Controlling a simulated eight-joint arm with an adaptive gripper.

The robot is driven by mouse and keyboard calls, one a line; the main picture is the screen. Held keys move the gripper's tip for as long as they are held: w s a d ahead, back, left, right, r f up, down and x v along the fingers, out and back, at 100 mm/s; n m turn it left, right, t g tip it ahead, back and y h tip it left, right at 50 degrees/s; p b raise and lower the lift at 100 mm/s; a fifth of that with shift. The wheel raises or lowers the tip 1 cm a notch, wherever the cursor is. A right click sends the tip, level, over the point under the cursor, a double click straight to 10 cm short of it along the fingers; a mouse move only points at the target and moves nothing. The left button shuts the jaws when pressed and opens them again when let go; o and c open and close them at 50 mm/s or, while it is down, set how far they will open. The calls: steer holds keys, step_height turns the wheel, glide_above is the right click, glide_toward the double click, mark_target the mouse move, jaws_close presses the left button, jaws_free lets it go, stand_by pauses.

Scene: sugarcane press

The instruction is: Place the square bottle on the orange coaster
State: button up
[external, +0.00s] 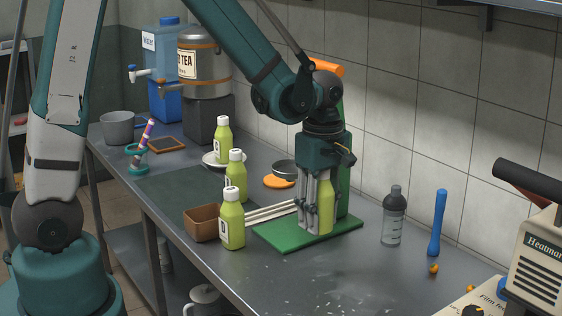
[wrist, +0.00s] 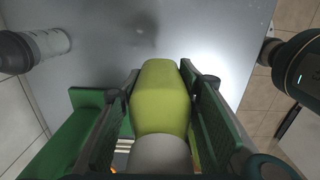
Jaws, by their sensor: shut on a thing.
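My gripper (external: 314,207) points down and is shut on the yellow-green square bottle (external: 326,207). In the wrist view, the fingers (wrist: 159,78) press on both sides of the bottle's boxy body (wrist: 160,95), with its pale cap (wrist: 160,154) nearest the camera. The bottle is upright at the green base (external: 279,234) of the press; I cannot tell whether it touches it.
Several similar labelled bottles stand left, one (external: 232,228) beside a brown box (external: 202,223) and one by a white plate (external: 213,160). A grey-capped shaker (external: 392,222), blue pestle (external: 437,222) and heat machine (external: 537,262) stand right. Pale rails (external: 270,212) adjoin the press.

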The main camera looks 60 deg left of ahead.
steer(key=s+a+r+p, duration=0.3)
steer(key=a+p, duration=0.1)
steer(key=a, duration=0.2)
steer(key=s+a+r+n+p, duration=0.1)
steer(key=s+a+r+p, duration=0.25)
steer(key=a, duration=0.25)
steer(key=s+a+r+p, duration=0.2)
steer(key=a+r+p, duration=0.1)
steer(key=a+p, duration=0.25)
steer(key=m+b, duration=0.1)
steer(key=b, duration=1.1)
glide_above(280, 179)
step_height(280, 179, down, 8)
steer(key=shift+s, duration=0.15)
steer(key=shift+f, duration=0.1)
steer(key=shift+f, duration=3.15)
steer(key=shift+f+b, duration=0.3)
steer(key=shift+f, duration=1.55)
